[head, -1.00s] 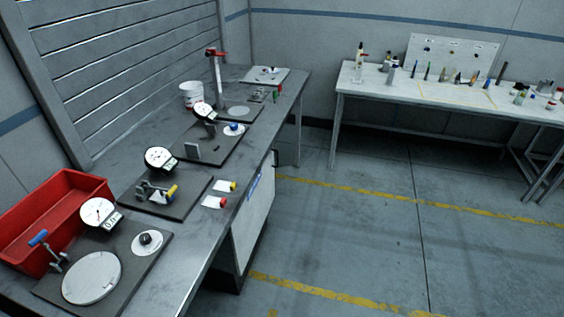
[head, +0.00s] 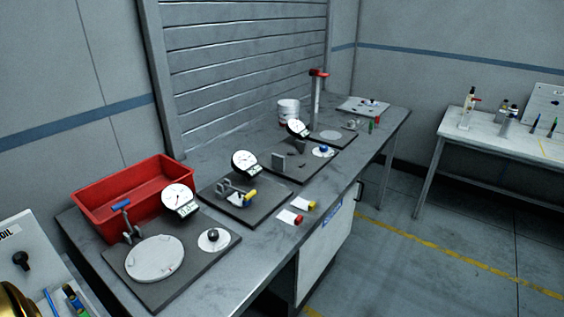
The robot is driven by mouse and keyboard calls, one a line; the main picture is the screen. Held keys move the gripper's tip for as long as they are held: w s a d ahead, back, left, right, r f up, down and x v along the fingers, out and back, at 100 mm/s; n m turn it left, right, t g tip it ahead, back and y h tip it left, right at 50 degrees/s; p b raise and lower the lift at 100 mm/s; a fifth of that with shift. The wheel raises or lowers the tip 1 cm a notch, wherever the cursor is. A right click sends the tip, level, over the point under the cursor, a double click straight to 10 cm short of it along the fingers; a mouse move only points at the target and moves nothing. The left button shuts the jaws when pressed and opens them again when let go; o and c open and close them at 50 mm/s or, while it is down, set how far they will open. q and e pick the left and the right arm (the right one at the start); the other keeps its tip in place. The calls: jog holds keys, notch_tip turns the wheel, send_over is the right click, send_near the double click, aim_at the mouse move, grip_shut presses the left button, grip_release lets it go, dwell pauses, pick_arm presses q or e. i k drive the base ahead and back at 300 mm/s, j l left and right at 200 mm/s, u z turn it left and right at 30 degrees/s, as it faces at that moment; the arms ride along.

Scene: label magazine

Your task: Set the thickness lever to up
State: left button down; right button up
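The long grey workbench (head: 345,180) carries several dark plates with dial gauges and levers. The second plate has a yellow-tipped lever (head: 246,196) lying low beside a dial gauge (head: 245,163). Farther back are a blue knob (head: 323,149) and a tall post with a red handle (head: 318,73). I cannot read which lever is the thickness one.
A red bin (head: 133,190) stands behind the nearest plate. A panel with a black knob (head: 22,262) is at lower left. Another table (head: 490,138) stands at right, with open floor between.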

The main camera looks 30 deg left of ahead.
aim_at(248, 196)
jog(key=u, duration=1.25)
jog(key=l, duration=0.35)
